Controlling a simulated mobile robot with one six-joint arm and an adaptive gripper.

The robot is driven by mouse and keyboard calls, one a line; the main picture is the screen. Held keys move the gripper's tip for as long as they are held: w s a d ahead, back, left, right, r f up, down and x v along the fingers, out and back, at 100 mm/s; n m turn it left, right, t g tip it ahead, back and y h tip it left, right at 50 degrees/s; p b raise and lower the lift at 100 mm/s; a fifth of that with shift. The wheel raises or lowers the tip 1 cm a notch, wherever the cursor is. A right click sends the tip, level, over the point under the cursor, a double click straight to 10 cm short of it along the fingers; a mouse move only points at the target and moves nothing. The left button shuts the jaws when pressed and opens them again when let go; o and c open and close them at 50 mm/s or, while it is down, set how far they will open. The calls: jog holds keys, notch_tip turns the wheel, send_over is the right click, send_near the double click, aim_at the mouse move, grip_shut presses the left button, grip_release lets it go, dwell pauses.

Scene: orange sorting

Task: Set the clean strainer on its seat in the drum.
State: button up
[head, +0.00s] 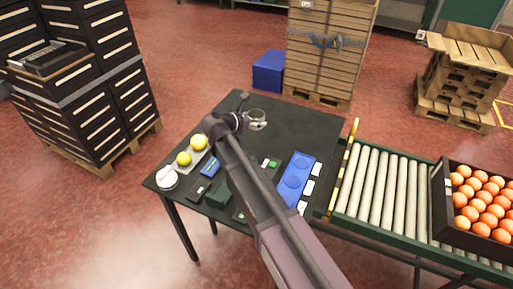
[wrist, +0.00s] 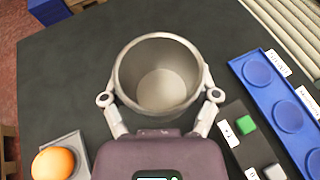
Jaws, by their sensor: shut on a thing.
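A round, open-topped grey metal cup (wrist: 126,72) is in the wrist view, with a pale round floor inside. My gripper (wrist: 160,97) is shut on it, one finger on each side of its wall. In the head view the cup (head: 257,115) shows small at the end of my gripper (head: 246,120), over the far part of the black table. I cannot tell whether this cup is the strainer or the drum, nor whether it touches the table. No second vessel that I can make out as the other one is in view.
A blue tray (head: 296,174) with round recesses lies at the black table's (head: 290,125) right side. A roller conveyor (head: 383,190) adjoins at right, bearing a crate (head: 448,212) of oranges. The table's far part is clear.

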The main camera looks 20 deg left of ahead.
jog(key=shift+f, duration=0.1)
jog(key=b, duration=0.6)
send_over(256, 146)
notch_tip(256, 146, down, 6)
jog(key=shift+f, duration=0.1)
jog(key=shift+b, duration=0.3)
jog(key=shift+f+b, duration=1.75)
jog(key=shift+f, duration=0.05)
jog(key=shift+f, duration=0.2)
jog(key=o, duration=1)
jog(key=shift+r, duration=0.1)
jog(key=shift+r, duration=0.1)
